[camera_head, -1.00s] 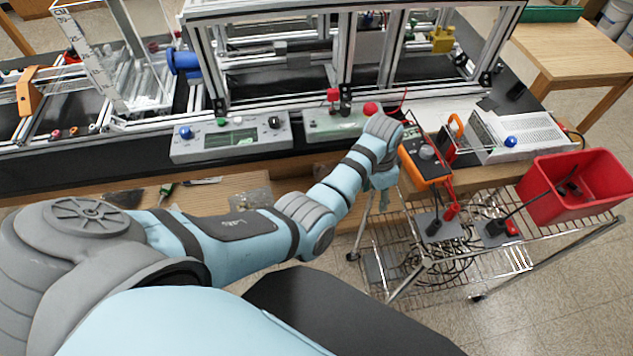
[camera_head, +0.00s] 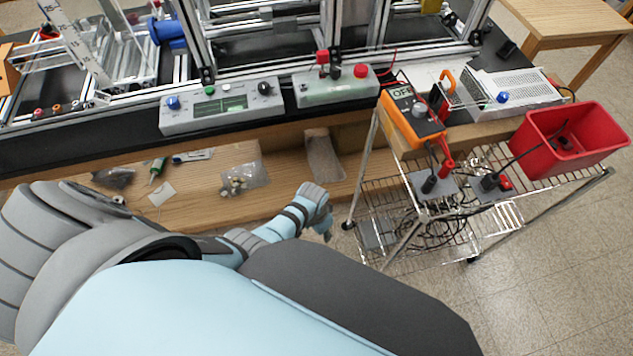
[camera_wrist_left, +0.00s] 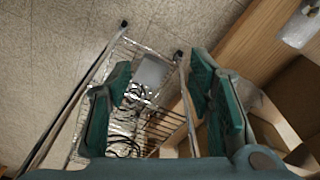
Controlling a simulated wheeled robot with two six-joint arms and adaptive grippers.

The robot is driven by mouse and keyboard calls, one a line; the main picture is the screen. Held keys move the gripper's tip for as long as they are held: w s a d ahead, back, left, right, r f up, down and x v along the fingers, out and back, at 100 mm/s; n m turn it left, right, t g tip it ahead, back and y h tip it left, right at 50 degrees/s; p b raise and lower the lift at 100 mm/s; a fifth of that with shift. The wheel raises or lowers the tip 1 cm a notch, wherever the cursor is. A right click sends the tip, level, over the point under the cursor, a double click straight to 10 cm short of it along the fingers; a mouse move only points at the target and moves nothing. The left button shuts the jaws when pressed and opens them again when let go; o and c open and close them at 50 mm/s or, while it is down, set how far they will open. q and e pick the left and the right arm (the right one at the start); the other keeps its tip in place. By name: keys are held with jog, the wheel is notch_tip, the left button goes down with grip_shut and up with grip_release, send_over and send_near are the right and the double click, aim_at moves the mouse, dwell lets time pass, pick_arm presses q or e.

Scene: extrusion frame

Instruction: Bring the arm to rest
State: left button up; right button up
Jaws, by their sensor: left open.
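My left arm comes in from the left of the head view, folded back toward my body. Its wrist and small teal left gripper (camera_head: 328,230) hang in front of the bench edge, left of the wire cart. In the left wrist view the two teal fingers of this gripper (camera_wrist_left: 160,78) are spread apart with nothing between them. Beyond them show the cart, the floor and the bench's wooden side. My right gripper is not in view.
The wire cart (camera_head: 400,258) carries cables and black and red leads. A red bin (camera_head: 535,150) and an orange multimeter (camera_head: 402,122) stand at the right. The wooden bench (camera_head: 210,205) holds small bags and a grey control box (camera_head: 222,108). Floor (camera_head: 540,270) is clear at lower right.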

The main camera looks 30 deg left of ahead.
pick_arm(q)
jog(key=shift+s+a+f, duration=0.1)
jog(key=shift+s+f, duration=0.15)
jog(key=shift+s, duration=0.1)
jog(key=s+a+f+n+t+b, duration=0.1)
jog(key=s+a+f+n+t, duration=0.3)
jog(key=f, duration=0.3)
jog(key=s+a+f+g+b, duration=0.1)
jog(key=s+a+f, duration=0.2)
jog(key=s, duration=1)
jog(key=s+a+f+g+y, duration=0.1)
jog(key=s+a+f+g, duration=0.1)
jog(key=s, duration=1.1)
jog(key=shift+a+f+g+b, duration=0.3)
jog(key=shift+a+f+b, duration=0.15)
jog(key=shift+f, duration=0.5)
